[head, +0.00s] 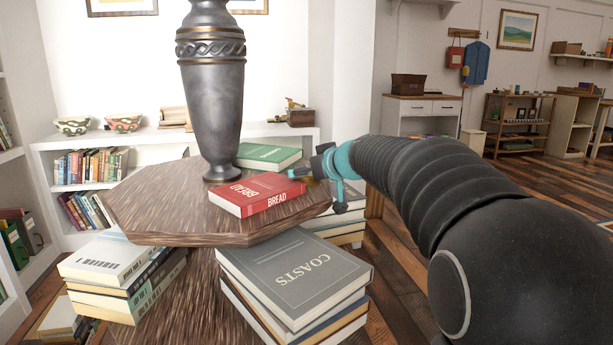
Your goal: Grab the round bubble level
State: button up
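My gripper (312,173) is at the right edge of the dark wooden octagonal table (160,205), beside the red book "BREAD" (262,192). Its fingers point left and look small and partly hidden by its own body, so I cannot tell whether they are open or shut. A tiny teal and yellowish piece shows at the fingertips, by the book's right end. I cannot tell whether it is the round bubble level or part of the gripper. No round bubble level can be clearly made out elsewhere.
A tall grey vase (211,95) stands on the table behind the red book. A green book (268,156) lies behind it. White shelves line the back wall. Wooden floor is open at right.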

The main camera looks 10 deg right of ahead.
jog(key=shift+f, duration=0.55)
jog(key=shift+c, duration=0.8)
jog(key=shift+w+f, duration=0.1)
jog(key=c, duration=1.5)
grip_shut()
jog(key=shift+a, duration=0.1)
